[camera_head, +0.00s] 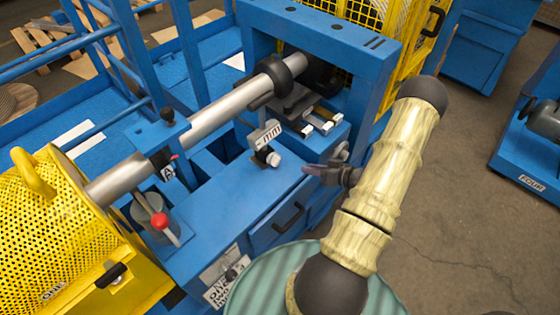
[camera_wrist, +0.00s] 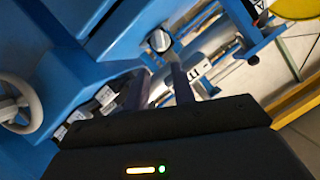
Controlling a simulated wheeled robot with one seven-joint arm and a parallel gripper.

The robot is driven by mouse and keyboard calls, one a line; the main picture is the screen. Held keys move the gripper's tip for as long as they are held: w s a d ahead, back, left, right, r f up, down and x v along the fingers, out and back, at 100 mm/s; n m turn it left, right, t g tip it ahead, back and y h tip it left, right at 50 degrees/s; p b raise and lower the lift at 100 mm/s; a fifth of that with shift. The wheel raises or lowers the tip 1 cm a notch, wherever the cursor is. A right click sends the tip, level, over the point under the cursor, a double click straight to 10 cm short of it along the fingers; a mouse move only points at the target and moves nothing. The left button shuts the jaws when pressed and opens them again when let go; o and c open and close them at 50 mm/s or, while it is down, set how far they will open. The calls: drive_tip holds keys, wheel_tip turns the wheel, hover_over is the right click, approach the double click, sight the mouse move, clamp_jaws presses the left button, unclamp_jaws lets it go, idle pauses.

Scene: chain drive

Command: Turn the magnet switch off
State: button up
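A small grey gauge block marked "mm" (camera_head: 264,134) stands on the blue machine's bench top, with a dark base and a pale round knob (camera_head: 273,160) at its foot. I take this knob for the magnet switch, but its setting is too small to read. My gripper (camera_head: 308,170) is just right of the knob, pointing left at it, apparently apart from it. In the wrist view, my two dark fingers (camera_wrist: 160,82) stand apart with nothing held between them. A round, pale-faced part (camera_wrist: 160,40) shows just beyond their tips, probably the same knob.
A long grey shaft (camera_head: 215,112) crosses above the bench. A red-knobbed lever (camera_head: 160,221) and a yellow mesh guard (camera_head: 60,225) are at left. A drawer handle (camera_head: 289,217) is on the bench front. A grey handwheel (camera_wrist: 20,105) shows left in the wrist view.

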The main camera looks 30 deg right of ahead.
sight(279, 161)
drive_tip(key=x, duration=1.3)
drive_tip(key=shift+w+f+p, duration=0.15)
drive_tip(key=shift+p, duration=0.2)
clamp_jaws()
